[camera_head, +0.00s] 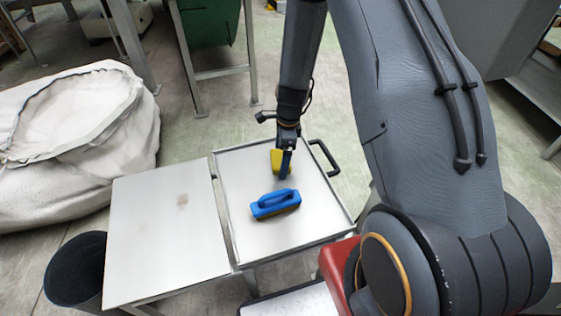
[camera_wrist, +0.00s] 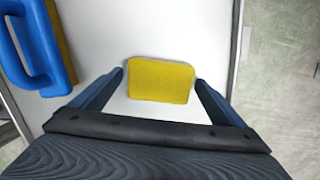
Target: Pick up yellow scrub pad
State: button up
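The yellow scrub pad (camera_wrist: 160,80) shows in the wrist view between the two fingers of my gripper (camera_wrist: 160,82). The fingers are spread apart, with a thin gap visible on each side of the pad. In the head view, the pad (camera_head: 276,159) is partly hidden behind my gripper (camera_head: 285,165), which points down over the right-hand metal tabletop. I cannot tell from these frames how high the fingertips are above the tabletop.
A blue-handled brush (camera_head: 275,204) lies on the right tabletop (camera_head: 240,175), nearer than the pad. A tray handle (camera_head: 325,158) stands at the right edge. The left tabletop (camera_head: 165,240) is clear. A white bulk bag (camera_head: 75,140) and black bin (camera_head: 75,272) are at left.

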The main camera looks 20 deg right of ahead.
jog(key=c, duration=0.9)
notch_tip(320, 180, up, 10)
jog(key=shift+p, duration=0.45)
jog(key=shift+c, duration=0.2)
